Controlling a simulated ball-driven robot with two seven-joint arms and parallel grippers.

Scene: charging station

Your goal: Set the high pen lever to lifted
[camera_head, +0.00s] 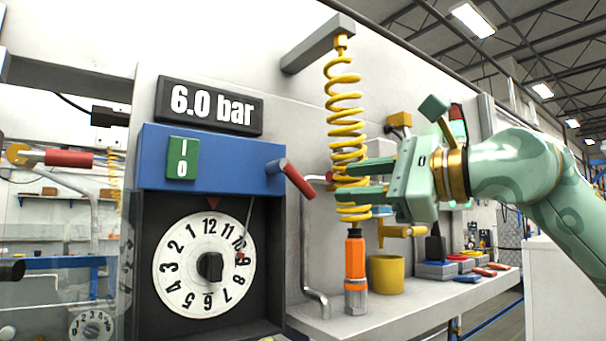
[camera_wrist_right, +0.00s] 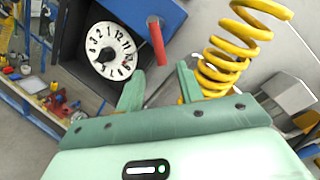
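A red-handled lever (camera_head: 299,180) sticks out of the right side of the blue housing (camera_head: 215,160), its handle slanting down to the right. I take it as the pen lever; no label shows. Below, a thin pen arm (camera_head: 248,215) with a red tip rests over the white numbered dial (camera_head: 182,270). My right gripper (camera_head: 332,183) is open and empty, right of the lever and apart from it. In the right wrist view the red lever (camera_wrist_right: 156,42) appears beyond and between the two open fingertips (camera_wrist_right: 160,72). My left gripper is not in view.
A yellow coiled hose (camera_head: 344,100) hangs close to my right fingers, above an orange fitting (camera_head: 355,258). A yellow cup (camera_head: 386,274) and small tools stand on the shelf (camera_head: 400,312). A sign (camera_head: 209,105) reads 6.0 bar. A grey pipe (camera_head: 304,250) runs beside the housing.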

